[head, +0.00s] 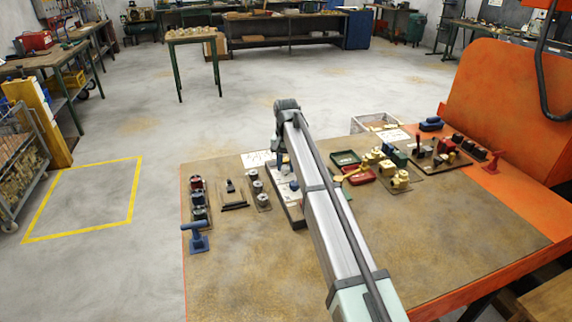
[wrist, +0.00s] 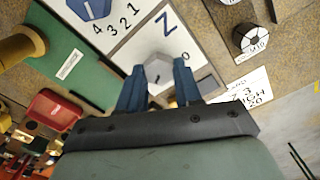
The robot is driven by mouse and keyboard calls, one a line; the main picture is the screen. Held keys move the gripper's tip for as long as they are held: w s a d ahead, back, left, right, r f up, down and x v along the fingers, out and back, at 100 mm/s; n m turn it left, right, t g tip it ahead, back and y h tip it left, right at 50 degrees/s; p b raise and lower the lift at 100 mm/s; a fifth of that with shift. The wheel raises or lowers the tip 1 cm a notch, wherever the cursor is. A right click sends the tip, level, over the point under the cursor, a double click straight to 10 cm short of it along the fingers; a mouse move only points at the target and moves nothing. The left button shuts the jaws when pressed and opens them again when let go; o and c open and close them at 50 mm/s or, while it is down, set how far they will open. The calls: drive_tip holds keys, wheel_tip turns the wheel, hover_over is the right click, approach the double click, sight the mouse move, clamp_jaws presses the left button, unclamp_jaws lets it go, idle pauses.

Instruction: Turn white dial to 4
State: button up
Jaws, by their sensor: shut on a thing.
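In the wrist view, the white dial (wrist: 159,66) is a pale grey-white hexagonal knob on a white panel (wrist: 128,50). My gripper (wrist: 158,76) has its two blue fingers on either side of the knob and is shut on it. A short dark mark shows on the knob. A large black character stands beside it, but the fingers hide most of the scale, so I cannot tell the setting. A blue dial (wrist: 90,8) with the numbers 4, 3, 2, 1 sits on the neighbouring panel. In the head view, my arm covers much of the panel (head: 292,212).
A black-and-white round knob (wrist: 250,38) is right of the panel in the wrist view. A green plate (wrist: 70,62) and a red tray (wrist: 54,108) are left. In the head view, a blue-handled fixture (head: 197,240) stands at the table's left; the front tabletop is clear.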

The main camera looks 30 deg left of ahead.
sight(286, 167)
drive_tip(key=shift+n, duration=0.5)
drive_tip(key=o, duration=1)
drive_tip(key=shift+o, duration=0.2)
drive_tip(key=shift+r, duration=0.15)
wheel_tip(286, 167, up, 14)
drive_tip(key=shift+f, duration=0.25)
